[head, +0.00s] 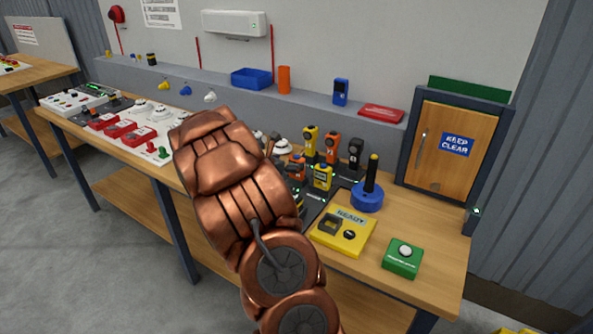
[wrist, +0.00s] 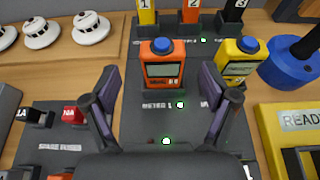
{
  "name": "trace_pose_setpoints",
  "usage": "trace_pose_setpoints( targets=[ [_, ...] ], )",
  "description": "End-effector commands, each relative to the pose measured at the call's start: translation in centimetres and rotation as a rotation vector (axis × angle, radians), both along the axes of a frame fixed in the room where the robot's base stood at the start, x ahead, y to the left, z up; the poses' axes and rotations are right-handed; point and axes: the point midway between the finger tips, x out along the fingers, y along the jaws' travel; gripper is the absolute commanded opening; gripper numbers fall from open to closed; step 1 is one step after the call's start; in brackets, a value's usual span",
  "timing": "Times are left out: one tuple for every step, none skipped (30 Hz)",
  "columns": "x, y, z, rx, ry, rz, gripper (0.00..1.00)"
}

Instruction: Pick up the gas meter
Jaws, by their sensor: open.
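An orange gas meter (wrist: 163,68) with a blue top and a dark display stands upright in a black dock marked METER 1 in the wrist view. A yellow meter (wrist: 238,62) with a blue top stands to its right; in the head view it shows as a yellow device (head: 322,177), with the orange one (head: 297,166) at its left. My gripper (wrist: 158,82) is open and empty. Its fingers are to the left and right of the orange meter, on the near side. In the head view my copper arm hides the gripper.
Devices numbered 1 to 3 (head: 332,148) stand behind the meters. A blue base with a black post (head: 367,195) and a yellow READY box (head: 343,232) stand right. White detectors (wrist: 91,28) are at the left, with spare fuses (wrist: 78,115) nearer. A green button box (head: 403,257) is at the bench's front right.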

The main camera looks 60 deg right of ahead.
Motion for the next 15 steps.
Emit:
trace_pose_setpoints(
  targets=[
    [0.0, -0.3, -0.1, 0.000, 0.000, -0.001, 0.85],
    [0.0, -0.5, -0.1, 0.000, 0.000, 0.000, 0.85],
    [0.0, -0.6, -0.2, 0.000, -0.001, 0.000, 0.85],
    [0.0, -0.7, -0.3, 0.000, -0.001, -0.001, 0.85],
    [0.0, -0.8, -0.4, 0.001, 0.000, -0.001, 0.85],
    [0.0, -1.1, -0.6, 0.001, 0.001, -0.001, 0.85],
    [-0.1, -1.3, -0.7, 0.001, 0.002, -0.001, 0.85],
    [-0.1, -1.5, -0.9, 0.002, 0.002, -0.002, 0.85],
    [-0.2, -1.9, -1.1, 0.002, 0.001, -0.003, 0.85],
    [-0.2, -2.2, -1.2, 0.002, 0.002, -0.004, 0.85],
    [-0.2, -2.4, -1.4, 0.002, 0.001, -0.004, 0.85],
    [-0.2, -2.7, -1.5, 0.001, 0.001, -0.004, 0.85],
    [-0.3, -3.0, -1.7, 0.002, 0.000, -0.004, 0.85],
    [-0.3, -3.2, -1.9, 0.002, 0.000, -0.003, 0.85],
    [-0.2, -3.6, -2.1, 0.002, 0.000, -0.003, 0.85]
  ],
)
